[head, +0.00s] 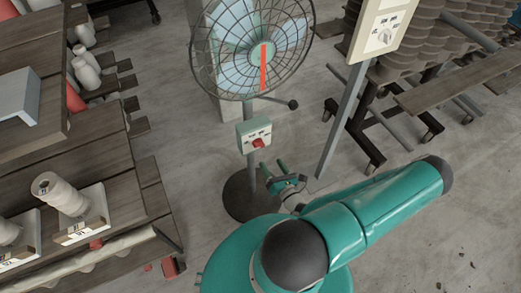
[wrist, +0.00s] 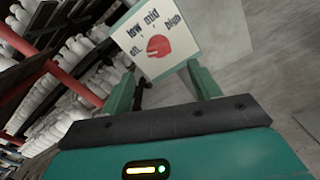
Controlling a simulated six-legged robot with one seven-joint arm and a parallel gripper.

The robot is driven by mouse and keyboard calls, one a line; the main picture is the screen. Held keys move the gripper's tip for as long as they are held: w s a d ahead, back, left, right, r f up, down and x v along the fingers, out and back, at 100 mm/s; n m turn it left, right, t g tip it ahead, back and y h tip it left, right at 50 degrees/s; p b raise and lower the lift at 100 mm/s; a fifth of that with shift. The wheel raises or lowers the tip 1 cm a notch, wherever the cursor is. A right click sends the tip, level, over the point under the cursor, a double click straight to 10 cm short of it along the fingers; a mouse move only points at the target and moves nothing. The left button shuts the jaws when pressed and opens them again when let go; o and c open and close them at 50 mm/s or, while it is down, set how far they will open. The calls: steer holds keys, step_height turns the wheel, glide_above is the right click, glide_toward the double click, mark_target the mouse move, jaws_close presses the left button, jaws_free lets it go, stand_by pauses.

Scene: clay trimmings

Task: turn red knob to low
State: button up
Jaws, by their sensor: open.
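The red knob (head: 258,143) is on the pale control box (head: 243,130) on the pole of a standing fan (head: 262,50). In the wrist view the knob (wrist: 158,46) is on a tilted white panel (wrist: 180,22), with "low", "mid" and "high" around it and a small label at the left that is hard to read. I cannot tell which mark the knob points to. My gripper (head: 275,170) is open and empty, just below and right of the box in the head view. In the wrist view my gripper's fingers (wrist: 160,70) frame the panel's lower part, apart from the knob.
A second dial panel (head: 382,32) on a grey post (head: 343,120) stands right of the fan. Wheeled racks (head: 440,75) stand at the back right.

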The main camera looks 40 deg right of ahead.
mark_target(260, 147)
steer(key=x, duration=0.8)
steer(key=shift+w, duration=0.4)
steer(key=c, duration=1)
